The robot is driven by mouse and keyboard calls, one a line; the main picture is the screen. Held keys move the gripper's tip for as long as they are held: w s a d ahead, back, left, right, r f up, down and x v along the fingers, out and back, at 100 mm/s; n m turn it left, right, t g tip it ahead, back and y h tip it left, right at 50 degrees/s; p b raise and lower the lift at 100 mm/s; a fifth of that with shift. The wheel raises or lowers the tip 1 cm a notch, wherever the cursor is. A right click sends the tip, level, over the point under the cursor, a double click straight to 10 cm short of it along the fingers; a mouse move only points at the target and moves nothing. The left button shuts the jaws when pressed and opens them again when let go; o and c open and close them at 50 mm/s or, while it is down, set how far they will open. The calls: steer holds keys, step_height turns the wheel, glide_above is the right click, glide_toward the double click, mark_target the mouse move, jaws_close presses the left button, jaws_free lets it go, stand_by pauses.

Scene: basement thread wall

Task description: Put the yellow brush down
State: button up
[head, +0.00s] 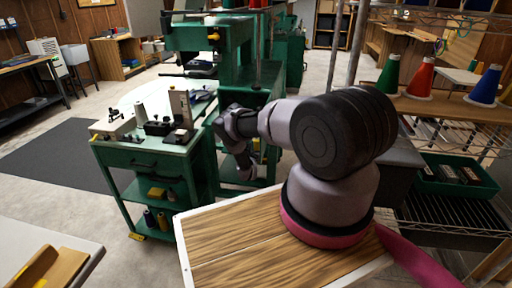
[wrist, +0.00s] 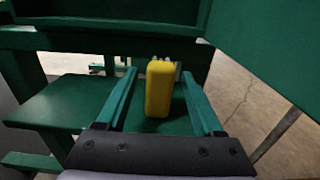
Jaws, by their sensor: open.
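In the wrist view the yellow brush (wrist: 158,90) is a yellow block between the two teal fingers of my gripper (wrist: 158,76). The fingers are open, with a visible gap on each side of the brush. The brush appears to rest on a green surface (wrist: 62,101); its underside contact is hard to make out. Small pale bits show just behind its top. In the head view my arm reaches toward the green machine stand, and my gripper (head: 243,165) is dark and partly hidden by the arm; the brush is not clear there.
Green panels (wrist: 270,40) stand close on the right and above in the wrist view. In the head view a green cart (head: 143,160) with tools on top stands left of my gripper. Shelving with thread cones (head: 420,78) is at right. Floor is open at left.

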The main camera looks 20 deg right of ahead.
steer(key=shift+a+r, duration=0.1)
steer(key=shift+r, duration=0.05)
steer(key=v, duration=1.2)
